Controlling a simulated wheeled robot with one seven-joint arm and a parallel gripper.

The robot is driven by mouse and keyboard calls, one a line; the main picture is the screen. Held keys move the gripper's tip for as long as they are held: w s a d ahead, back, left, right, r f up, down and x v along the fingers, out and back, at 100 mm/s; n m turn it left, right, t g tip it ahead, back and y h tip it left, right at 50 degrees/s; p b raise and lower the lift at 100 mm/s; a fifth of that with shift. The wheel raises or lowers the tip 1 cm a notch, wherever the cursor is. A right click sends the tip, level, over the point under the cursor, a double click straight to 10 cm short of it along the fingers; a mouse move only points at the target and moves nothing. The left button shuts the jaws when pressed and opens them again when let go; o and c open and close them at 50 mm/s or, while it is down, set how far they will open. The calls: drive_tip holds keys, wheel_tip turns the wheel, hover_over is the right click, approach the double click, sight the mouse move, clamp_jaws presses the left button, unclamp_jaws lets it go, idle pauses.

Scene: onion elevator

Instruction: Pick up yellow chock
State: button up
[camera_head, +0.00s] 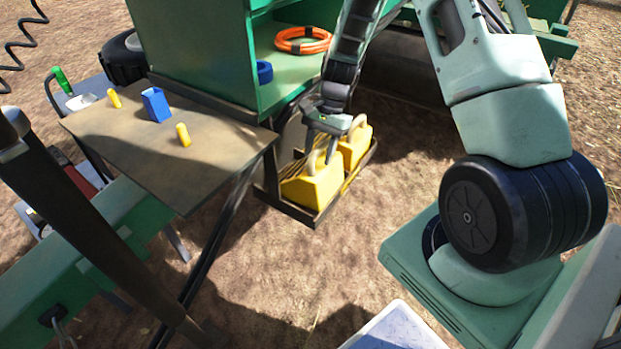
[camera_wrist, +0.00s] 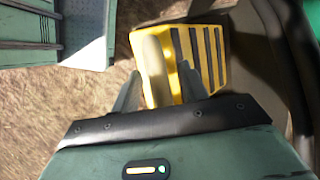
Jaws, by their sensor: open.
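Two yellow chocks with pale loop handles sit side by side in a dark metal rack (camera_head: 296,212): a near one (camera_head: 318,186) and a far one (camera_head: 355,149). My gripper (camera_head: 320,152) points down over the near chock, by its handle, and partly covers the view between the two. In the wrist view, a yellow chock (camera_wrist: 206,58) with dark ribs lies ahead. Its beige handle (camera_wrist: 153,66) shows between the spread fingers of my gripper (camera_wrist: 157,84). The fingers look open; I cannot tell whether they touch the handle.
A green shelf cabinet (camera_head: 195,50) stands behind the rack, holding an orange cable coil (camera_head: 303,40). A brown table (camera_head: 215,145) at left carries a blue cup (camera_head: 156,104) and two small yellow items. Dirt ground (camera_head: 300,270) in front of the rack is clear.

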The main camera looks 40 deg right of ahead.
drive_tip(key=shift+c, duration=0.3)
clamp_jaws()
drive_tip(key=shift+r, duration=0.1)
idle(1.0)
